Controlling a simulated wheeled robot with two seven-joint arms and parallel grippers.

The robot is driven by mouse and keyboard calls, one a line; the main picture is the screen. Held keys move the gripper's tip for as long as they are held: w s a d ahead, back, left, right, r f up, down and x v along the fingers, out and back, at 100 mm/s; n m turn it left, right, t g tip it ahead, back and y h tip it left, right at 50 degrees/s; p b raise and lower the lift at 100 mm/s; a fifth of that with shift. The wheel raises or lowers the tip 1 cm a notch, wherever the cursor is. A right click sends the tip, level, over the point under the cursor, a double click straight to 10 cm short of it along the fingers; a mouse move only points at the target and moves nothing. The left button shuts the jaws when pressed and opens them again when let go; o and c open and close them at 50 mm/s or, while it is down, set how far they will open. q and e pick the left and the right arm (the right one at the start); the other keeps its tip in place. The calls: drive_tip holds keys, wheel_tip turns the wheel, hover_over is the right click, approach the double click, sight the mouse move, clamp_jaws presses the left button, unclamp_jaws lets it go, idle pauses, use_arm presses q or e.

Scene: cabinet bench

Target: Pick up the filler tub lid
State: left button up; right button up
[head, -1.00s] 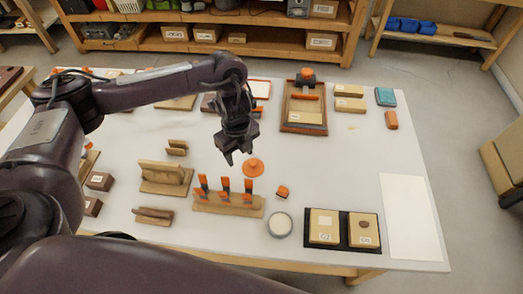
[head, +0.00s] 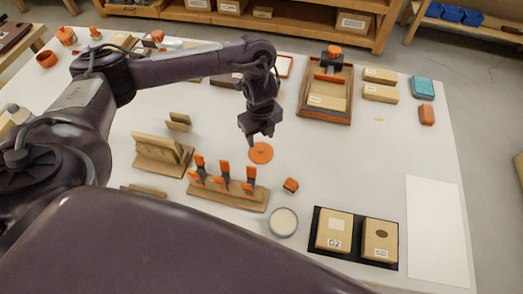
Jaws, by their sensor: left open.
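The filler tub lid is most likely the round orange disc (head: 261,153) with a small knob, lying flat on the white bench in the head view. An open round tub (head: 283,222) with pale contents stands nearer to me, to the lower right of the disc. My left gripper (head: 250,139) points down just above and beside the disc's upper left edge. It is open and empty; whether a fingertip touches the disc I cannot tell. My right gripper is not in view.
A wooden rack with orange-handled clamps (head: 226,190) stands close in front of the disc. A black tray (head: 317,214) holds two wooden blocks. A wooden tray (head: 326,113) is behind right. The bench right of the disc is clear.

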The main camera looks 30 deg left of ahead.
sight(261, 148)
use_arm(q)
wheel_tip(261, 148, down, 5)
drive_tip(key=shift+f+b, duration=0.1)
drive_tip(key=shift+b, duration=0.55)
drive_tip(key=shift+c, duration=0.2)
drive_tip(key=c, duration=1)
